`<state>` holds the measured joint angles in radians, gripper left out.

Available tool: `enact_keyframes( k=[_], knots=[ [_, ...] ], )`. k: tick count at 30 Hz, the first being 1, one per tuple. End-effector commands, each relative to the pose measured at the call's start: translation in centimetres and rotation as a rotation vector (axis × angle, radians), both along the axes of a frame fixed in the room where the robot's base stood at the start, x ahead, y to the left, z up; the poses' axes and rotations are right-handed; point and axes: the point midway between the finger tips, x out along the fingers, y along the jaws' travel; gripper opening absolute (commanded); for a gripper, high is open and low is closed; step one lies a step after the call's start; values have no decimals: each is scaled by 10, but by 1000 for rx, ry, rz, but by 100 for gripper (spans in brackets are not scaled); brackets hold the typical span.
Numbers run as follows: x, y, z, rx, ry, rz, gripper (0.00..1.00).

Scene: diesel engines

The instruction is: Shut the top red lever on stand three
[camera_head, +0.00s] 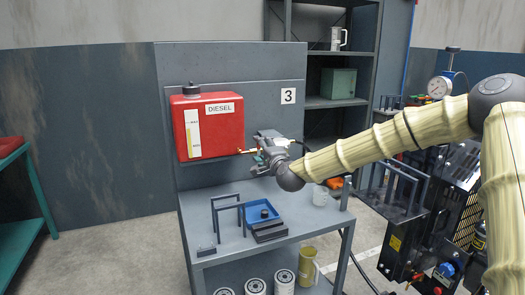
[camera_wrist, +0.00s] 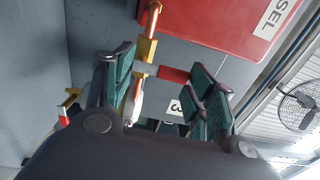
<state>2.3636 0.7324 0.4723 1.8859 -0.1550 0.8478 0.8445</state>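The red diesel tank (camera_head: 215,130) hangs on the panel of stand three, and its corner shows in the wrist view (camera_wrist: 215,18). A brass valve (camera_wrist: 147,48) sits on the pipe below the tank. Its red lever (camera_wrist: 174,75) sticks out sideways between the teal pads of my gripper (camera_wrist: 163,78). The pads are apart; contact with the lever is unclear. In the head view my gripper (camera_head: 262,152) is right of the tank and hides most of the valve. A second, lower valve with a red lever (camera_wrist: 64,120) shows at the left, outside my fingers.
The number 3 plate (camera_head: 288,96) is on the panel. An engine (camera_head: 440,215) stands at the right.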

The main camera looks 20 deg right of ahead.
Motion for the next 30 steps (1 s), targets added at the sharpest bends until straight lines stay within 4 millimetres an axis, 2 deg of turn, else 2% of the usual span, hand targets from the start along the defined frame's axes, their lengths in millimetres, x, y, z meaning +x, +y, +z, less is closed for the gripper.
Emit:
enact_keyframes(
  k=[1, 3, 13, 17, 20, 30],
  knots=[
    [0, -1, -1, 0, 1, -1, 68],
    [0, 0, -1, 0, 1, 0, 77],
    [-1, 1, 0, -1, 0, 1, 77],
    [-8, 1, 0, -1, 0, 2, 77],
    [-21, 0, 0, 1, 0, 2, 77],
    [-82, -3, 0, 1, 0, 1, 77]
  ],
)
